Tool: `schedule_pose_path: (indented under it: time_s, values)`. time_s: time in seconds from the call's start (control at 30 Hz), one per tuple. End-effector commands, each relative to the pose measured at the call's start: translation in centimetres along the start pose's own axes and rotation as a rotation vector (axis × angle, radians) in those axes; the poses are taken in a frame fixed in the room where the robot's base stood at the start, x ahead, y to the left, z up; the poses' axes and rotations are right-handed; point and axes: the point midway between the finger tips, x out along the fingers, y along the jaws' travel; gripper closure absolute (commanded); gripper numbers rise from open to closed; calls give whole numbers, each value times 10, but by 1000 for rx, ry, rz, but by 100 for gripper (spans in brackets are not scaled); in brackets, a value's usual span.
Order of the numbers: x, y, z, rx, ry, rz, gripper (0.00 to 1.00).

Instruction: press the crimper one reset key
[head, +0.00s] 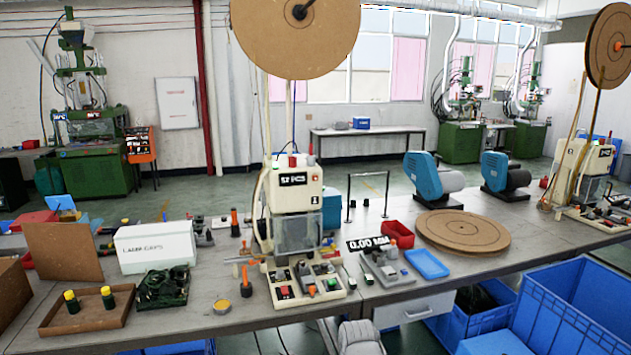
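A cream crimper (297,190) stands in the middle of the bench, with a display (293,179) that seems to read "52 PCS". It carries a large brown reel above and a clear guard (297,233) in front. Its base (306,284) holds several small coloured parts, including a red one (284,291). Small red and green pieces show on its top. I cannot tell which piece is the reset key. A second, similar crimper (590,172) stands at the far right. A grey part of my arm shows at the bottom edge; my gripper is not in view.
Left of the crimper are a white box (155,245), dark green parts and a brown tray (45,322). To its right are a gauge reading "0.00", a blue tray (426,264), a red bin (399,231) and brown discs. Blue crates (570,312) stand at the lower right.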

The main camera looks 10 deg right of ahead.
Motion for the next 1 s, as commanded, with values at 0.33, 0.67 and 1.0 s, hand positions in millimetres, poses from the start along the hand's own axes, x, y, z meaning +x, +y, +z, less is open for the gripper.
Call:
schedule_pose_path:
  time_s: [0.33,0.67,1.0]
  values:
    - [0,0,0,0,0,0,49]
    - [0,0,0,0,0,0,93]
    - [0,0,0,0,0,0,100]
